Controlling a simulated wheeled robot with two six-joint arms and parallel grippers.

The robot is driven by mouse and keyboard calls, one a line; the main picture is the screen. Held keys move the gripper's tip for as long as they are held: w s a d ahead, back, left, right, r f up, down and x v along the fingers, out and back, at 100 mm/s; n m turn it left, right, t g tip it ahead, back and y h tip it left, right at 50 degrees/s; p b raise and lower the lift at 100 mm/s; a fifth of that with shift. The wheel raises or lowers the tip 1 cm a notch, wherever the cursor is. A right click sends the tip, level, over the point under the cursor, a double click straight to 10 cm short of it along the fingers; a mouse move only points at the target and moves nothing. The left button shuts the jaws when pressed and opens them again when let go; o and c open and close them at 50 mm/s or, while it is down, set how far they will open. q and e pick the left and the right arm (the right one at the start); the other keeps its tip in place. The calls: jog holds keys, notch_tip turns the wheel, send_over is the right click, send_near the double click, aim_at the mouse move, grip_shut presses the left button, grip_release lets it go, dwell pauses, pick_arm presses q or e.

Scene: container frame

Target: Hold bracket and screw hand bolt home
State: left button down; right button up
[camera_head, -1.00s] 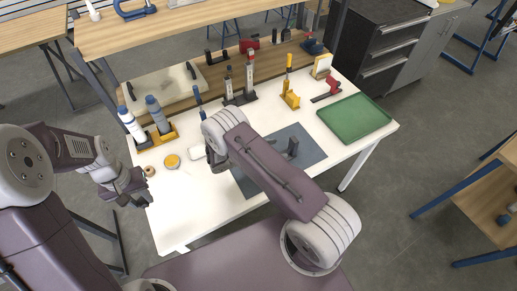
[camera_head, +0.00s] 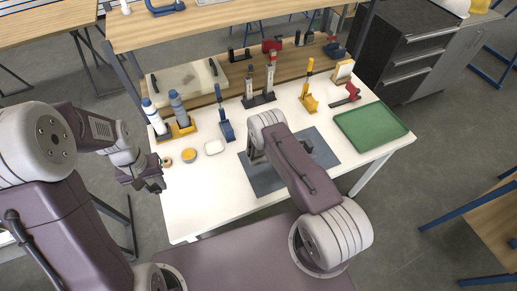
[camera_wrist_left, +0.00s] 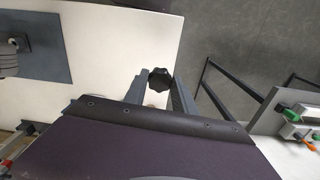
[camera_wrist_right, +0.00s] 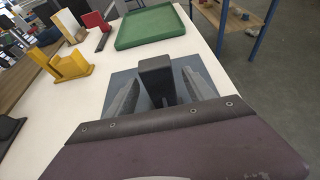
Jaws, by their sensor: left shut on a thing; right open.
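The hand bolt, with a black star-shaped knob (camera_wrist_left: 158,80), sits between the fingertips of my left gripper (camera_wrist_left: 160,84), which is shut on it. In the head view my left gripper (camera_head: 152,184) is at the left edge of the white table; the bolt cannot be made out there. The bracket, a dark upright block (camera_wrist_right: 157,76), stands on the grey-blue mat; it also shows in the head view (camera_head: 306,146). My right gripper (camera_wrist_right: 163,92) is open, with the block between its fingers in its wrist view. I cannot tell whether they touch. The bracket's lower part is hidden.
A green tray (camera_head: 371,124) lies right of the mat (camera_head: 262,178). Yellow (camera_head: 309,100) and blue (camera_head: 226,128) clamp-like tools, bottles (camera_head: 179,108) and a yellow tape roll (camera_head: 189,155) stand around the back and left. The front left of the table is clear.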

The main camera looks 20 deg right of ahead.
aim_at(308, 146)
pick_arm(q)
jog(key=shift+a, duration=0.1)
pick_arm(e)
jog(key=shift+c, duration=0.3)
grip_shut()
jog(key=shift+r, duration=0.1)
pick_arm(q)
jog(key=shift+f+b, duration=0.3)
jog(key=shift+f, duration=0.05)
pick_arm(e)
jog(key=r, duration=0.4)
jog(key=shift+s+a+r, duration=0.1)
jog(key=shift+s+r, duration=0.15)
jog(key=shift+s, duration=0.15)
pick_arm(q)
jog(key=shift+f+b, duration=0.45)
jog(key=shift+b, duration=0.05)
pick_arm(e)
jog(key=s+a+r, duration=0.1)
jog(key=s+r, duration=0.5)
jog(key=s, duration=0.4)
jog(key=shift+s+a+r, duration=0.15)
jog(key=shift+s+r, duration=0.05)
jog(key=shift+s, duration=0.2)
jog(key=c, duration=0.9)
grip_release()
grip_shut()
